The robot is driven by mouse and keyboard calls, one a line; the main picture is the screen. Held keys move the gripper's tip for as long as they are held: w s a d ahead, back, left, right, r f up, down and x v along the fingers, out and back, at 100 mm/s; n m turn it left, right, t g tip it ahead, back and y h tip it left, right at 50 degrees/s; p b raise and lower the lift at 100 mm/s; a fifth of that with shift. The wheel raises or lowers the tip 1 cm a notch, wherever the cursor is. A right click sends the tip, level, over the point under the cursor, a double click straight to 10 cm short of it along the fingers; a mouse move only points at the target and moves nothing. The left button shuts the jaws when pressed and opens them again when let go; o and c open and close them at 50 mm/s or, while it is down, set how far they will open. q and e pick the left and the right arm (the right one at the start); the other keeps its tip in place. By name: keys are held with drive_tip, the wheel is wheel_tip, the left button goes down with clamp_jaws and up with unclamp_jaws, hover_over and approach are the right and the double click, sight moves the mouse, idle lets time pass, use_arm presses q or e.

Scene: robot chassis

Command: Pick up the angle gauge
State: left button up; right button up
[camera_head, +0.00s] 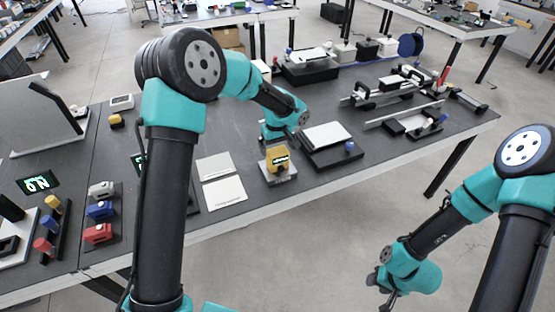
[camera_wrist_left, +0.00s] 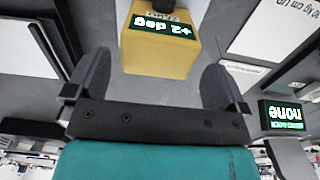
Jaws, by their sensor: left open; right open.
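The angle gauge (camera_head: 278,160) is a yellow block with a dark display, resting on a light grey plate (camera_head: 281,179) on the workbench. In the left wrist view the gauge (camera_wrist_left: 158,54) fills the top centre, and its display reads "+2 deg". My left gripper (camera_head: 284,138) is just behind and above the gauge in the head view. In the left wrist view its two fingers (camera_wrist_left: 154,82) are spread apart, with the gauge ahead between their lines and nothing held. My right gripper (camera_head: 388,297) hangs empty off the bench's front side at lower right.
A dark tray with a white plate (camera_head: 326,135) stands close to the gauge's right. Two pale panels (camera_head: 224,191) lie to its left. Red, blue and grey blocks (camera_head: 98,233) sit further left. Rail fixtures (camera_head: 405,85) stand at the back right.

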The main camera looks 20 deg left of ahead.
use_arm(q)
drive_tip(key=shift+d+f, duration=0.1)
drive_tip(key=shift+f, duration=2.5)
drive_tip(key=c, duration=1)
drive_tip(key=shift+r, duration=0.15)
drive_tip(key=shift+r, duration=1.4)
drive_tip(key=shift+s+r, duration=0.15)
drive_tip(key=shift+r, duration=0.2)
drive_tip(key=s+d, duration=0.1)
drive_tip(key=s, duration=0.4)
drive_tip(key=s+d+r, duration=0.1)
drive_tip(key=s+d, duration=0.1)
drive_tip(key=s, duration=0.3)
drive_tip(key=s+d, duration=0.1)
drive_tip(key=s, duration=0.4)
drive_tip(key=shift+d+r, duration=0.15)
